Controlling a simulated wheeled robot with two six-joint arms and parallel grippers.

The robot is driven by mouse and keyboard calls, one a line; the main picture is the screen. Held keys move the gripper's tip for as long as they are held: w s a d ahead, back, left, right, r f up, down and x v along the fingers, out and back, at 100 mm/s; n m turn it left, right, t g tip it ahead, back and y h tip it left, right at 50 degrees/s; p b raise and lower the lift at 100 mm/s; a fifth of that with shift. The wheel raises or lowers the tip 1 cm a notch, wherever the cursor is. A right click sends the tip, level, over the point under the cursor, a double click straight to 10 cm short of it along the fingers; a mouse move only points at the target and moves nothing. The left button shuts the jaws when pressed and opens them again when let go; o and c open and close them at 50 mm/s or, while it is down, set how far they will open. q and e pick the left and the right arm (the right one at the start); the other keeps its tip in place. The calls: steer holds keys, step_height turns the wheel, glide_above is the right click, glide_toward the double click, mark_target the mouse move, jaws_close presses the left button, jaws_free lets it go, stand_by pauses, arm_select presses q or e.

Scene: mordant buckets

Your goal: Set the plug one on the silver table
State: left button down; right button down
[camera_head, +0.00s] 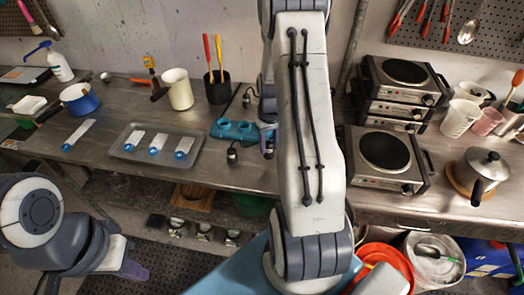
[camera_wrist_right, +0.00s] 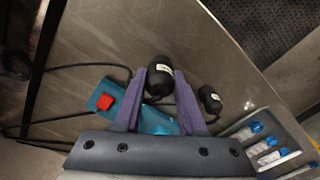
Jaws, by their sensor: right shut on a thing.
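My right gripper (camera_wrist_right: 163,76) is shut on a black plug with a pale label (camera_wrist_right: 159,80); the label is too small to read. In the wrist view it is over the silver table (camera_wrist_right: 205,45); its height cannot be told. In the head view my right arm hides the grip. A second black labelled plug (camera_wrist_right: 210,98) is on the table to the right, also seen in the head view (camera_head: 232,155). The blue power strip (camera_wrist_right: 108,88) with a red switch is beneath the fingers, also on the silver table (camera_head: 95,165) in the head view (camera_head: 232,130). My left gripper (camera_head: 135,271) is low at the left, its jaws unclear.
A grey tray (camera_head: 130,130) with several blue-tipped pale items is left of the strip. A black cup (camera_head: 218,90) and a cream jug (camera_head: 178,90) stand behind. Hot plates (camera_head: 385,153) and a lidded pot (camera_head: 477,172) are at right. Bare table lies in front of the tray.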

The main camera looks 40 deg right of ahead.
steer(key=shift+w+a+f+p, duration=0.3)
steer(key=shift+w+a+f, duration=0.35)
steer(key=shift+w+f, duration=0.2)
step_height(320, 180, down, 3)
steer(key=shift+f+p, duration=0.1)
steer(key=shift+p, duration=0.55)
steer(key=shift+f, duration=0.2)
steer(key=shift+f, duration=0.2)
steer(key=shift+c, duration=2.4)
jaws_free()
